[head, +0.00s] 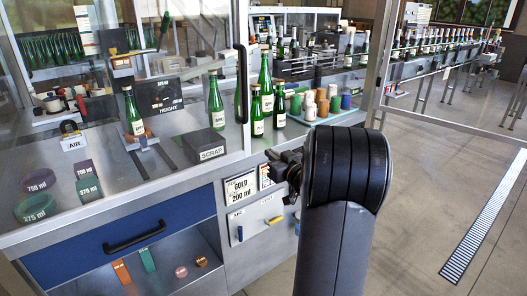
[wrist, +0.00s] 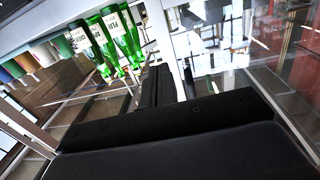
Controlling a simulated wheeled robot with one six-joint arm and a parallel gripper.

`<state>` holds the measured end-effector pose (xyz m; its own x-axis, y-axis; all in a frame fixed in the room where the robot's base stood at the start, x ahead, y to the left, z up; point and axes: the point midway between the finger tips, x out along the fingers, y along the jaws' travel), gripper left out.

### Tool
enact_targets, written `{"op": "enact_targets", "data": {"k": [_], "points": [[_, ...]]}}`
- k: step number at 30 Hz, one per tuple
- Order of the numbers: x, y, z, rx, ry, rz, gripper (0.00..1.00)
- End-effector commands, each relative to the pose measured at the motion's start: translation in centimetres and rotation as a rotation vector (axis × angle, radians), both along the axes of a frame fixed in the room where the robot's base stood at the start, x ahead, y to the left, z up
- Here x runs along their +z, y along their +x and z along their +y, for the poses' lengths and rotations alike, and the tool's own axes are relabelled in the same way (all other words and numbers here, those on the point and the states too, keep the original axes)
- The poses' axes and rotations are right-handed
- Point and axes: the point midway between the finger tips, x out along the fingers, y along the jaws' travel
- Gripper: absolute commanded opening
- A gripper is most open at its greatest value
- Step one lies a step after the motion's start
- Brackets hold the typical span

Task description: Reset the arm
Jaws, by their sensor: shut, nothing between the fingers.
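My gripper (head: 283,168) is in the head view, in front of the bench's front panel, beside the gold 200 ml sign and partly hidden by my dark arm link. In the wrist view its dark fingers (wrist: 157,88) are together with nothing held. Green bottles (wrist: 120,35) show tilted beyond them in the wrist view. In the head view a group of green bottles (head: 257,108) stands on the bench top above my gripper, apart from it.
Colored capsule stacks (head: 310,105) stand right of the bottles. One bottle (head: 132,112) stands at the height gauge. The blue drawer (head: 125,240) and bench front lie left of my gripper. A glass panel frames the bench. Open floor (head: 430,200) lies to the right.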

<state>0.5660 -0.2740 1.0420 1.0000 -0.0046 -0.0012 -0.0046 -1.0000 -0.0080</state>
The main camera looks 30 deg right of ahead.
Motion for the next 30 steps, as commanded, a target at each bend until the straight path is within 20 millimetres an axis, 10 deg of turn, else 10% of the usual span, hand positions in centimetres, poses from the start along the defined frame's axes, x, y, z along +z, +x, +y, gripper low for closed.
{"op": "enact_targets", "data": {"k": [19, 30], "points": [[0.0, -2.8, -0.2, 0.001, 0.001, 0.001, 0.0], [0.0, 2.1, 0.3, 0.005, 0.001, 0.001, 0.0]]}}
